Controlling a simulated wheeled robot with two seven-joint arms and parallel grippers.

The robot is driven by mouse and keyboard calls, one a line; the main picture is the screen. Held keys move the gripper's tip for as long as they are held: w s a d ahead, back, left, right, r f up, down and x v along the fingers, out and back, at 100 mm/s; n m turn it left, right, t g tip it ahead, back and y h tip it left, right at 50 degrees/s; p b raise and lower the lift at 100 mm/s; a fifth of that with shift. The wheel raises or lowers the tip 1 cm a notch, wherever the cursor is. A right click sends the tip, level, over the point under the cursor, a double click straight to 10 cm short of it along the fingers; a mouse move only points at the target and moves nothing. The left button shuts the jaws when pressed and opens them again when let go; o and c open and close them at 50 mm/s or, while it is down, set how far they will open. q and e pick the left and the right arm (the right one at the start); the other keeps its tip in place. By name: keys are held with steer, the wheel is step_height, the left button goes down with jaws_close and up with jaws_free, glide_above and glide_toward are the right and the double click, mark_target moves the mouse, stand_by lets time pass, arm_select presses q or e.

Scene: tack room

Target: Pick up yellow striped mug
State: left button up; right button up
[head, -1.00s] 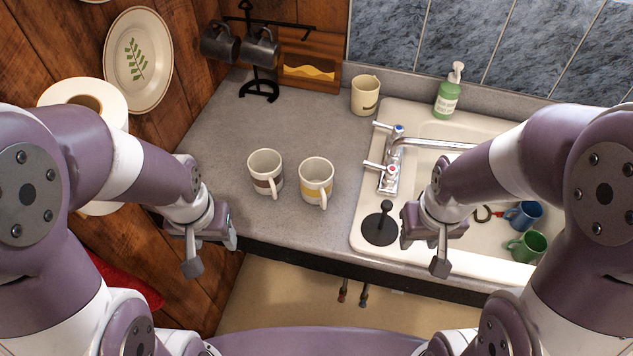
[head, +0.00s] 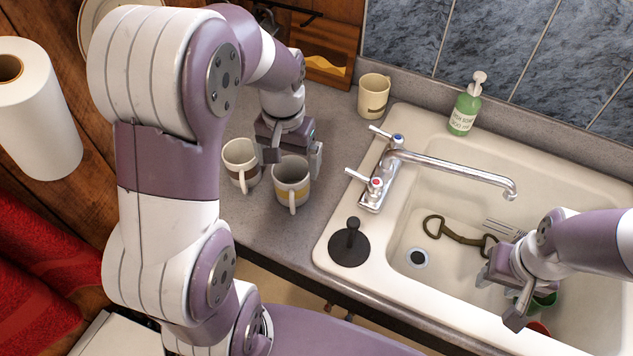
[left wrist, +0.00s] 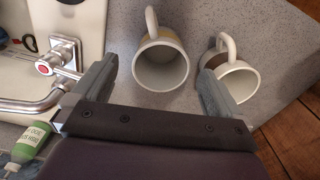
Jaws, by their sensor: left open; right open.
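The yellow striped mug (head: 291,192) is cream with a yellow band and stands upright on the grey counter, its handle toward me. It also shows in the left wrist view (left wrist: 163,66), its open mouth facing the camera. My left gripper (head: 293,155) is open and empty, just behind and above the mug, one finger toward each side of it. In the left wrist view the mug appears between the two fingers (left wrist: 158,72), with no clear contact. My right gripper (head: 525,308) is open and empty over the sink.
A brown striped mug (head: 240,160) stands close left of the yellow one, near my left finger. A cream mug (head: 373,97) stands at the back, beside the sink (head: 330,240) with its faucet (head: 440,172). A soap bottle (head: 465,107) stands behind. Paper towel (head: 40,120) hangs left.

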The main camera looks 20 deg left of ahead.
mark_target(290, 187)
arm_select(q)
steer(key=f, duration=0.2)
steer(key=a+f, duration=0.1)
steer(key=f, duration=0.1)
steer(key=shift+s+a, duration=0.1)
steer(key=shift+s, duration=0.15)
steer(key=f, duration=0.1)
steer(key=w+d+f+p, duration=0.1)
steer(key=f, duration=0.1)
steer(key=shift+w+d+f, duration=0.15)
steer(key=shift+f, duration=0.05)
steer(key=shift+a+f, duration=0.2)
steer(key=shift+f, duration=0.6)
steer(key=shift+a+f, duration=0.2)
steer(key=shift+f, duration=0.55)
steer(key=shift+d, duration=0.2)
steer(key=c, duration=1)
steer(key=shift+a, duration=0.15)
steer(key=shift+c, duration=0.2)
